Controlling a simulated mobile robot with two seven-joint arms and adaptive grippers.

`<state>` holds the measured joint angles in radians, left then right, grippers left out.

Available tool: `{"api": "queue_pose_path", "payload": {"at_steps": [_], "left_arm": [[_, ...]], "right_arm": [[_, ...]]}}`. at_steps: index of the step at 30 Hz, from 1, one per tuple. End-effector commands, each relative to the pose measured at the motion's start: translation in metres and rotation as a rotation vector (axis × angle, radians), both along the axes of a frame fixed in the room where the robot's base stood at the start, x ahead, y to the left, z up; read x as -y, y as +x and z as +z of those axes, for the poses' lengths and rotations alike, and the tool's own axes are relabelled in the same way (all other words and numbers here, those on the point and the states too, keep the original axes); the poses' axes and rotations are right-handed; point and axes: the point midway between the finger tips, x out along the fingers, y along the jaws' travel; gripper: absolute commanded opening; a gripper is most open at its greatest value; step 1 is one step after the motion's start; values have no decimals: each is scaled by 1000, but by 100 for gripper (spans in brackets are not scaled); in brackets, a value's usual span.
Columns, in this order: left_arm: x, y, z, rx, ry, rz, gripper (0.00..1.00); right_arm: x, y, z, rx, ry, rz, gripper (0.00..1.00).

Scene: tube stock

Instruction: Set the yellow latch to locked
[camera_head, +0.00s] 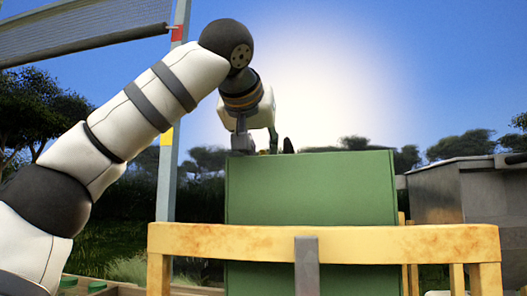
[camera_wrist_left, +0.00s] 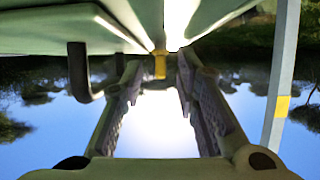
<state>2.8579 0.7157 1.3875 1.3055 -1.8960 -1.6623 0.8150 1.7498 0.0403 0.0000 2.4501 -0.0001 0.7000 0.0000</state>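The yellow latch (camera_wrist_left: 160,66) shows in the left wrist view as a small yellow piece at the green surface, near the upper middle. My left gripper (camera_wrist_left: 158,78) is open. Its two fingers point towards the latch, one on each side, with gaps between them and it. I cannot tell how deep the latch sits between the fingertips or which setting it has. In the head view my left gripper (camera_head: 265,145) is at the top edge of a green cabinet (camera_head: 310,187), its fingertips mostly hidden. My right gripper is not in view.
A dark bent handle (camera_wrist_left: 82,72) hangs beside the left finger in the wrist view. A yellow wooden rail (camera_head: 400,243) crosses in front of the cabinet. A grey metal box (camera_head: 434,195) stands to the right. A post (camera_head: 166,190) stands left of the cabinet.

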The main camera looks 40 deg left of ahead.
Motion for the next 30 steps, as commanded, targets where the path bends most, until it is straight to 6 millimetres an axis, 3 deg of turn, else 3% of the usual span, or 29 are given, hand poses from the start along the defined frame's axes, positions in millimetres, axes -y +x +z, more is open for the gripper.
{"api": "queue_pose_path", "payload": {"at_steps": [10, 14, 15, 30], "left_arm": [[-4, 6, -2, 5, 0, 0, 28], [-4, 6, -2, 3, 0, -1, 1], [-4, 6, -2, 4, -1, 0, 0], [-6, 4, -1, 5, -2, -93, 0]], "right_arm": [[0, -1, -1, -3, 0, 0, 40], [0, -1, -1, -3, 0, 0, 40], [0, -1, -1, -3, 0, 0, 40], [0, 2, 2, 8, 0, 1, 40]]}}
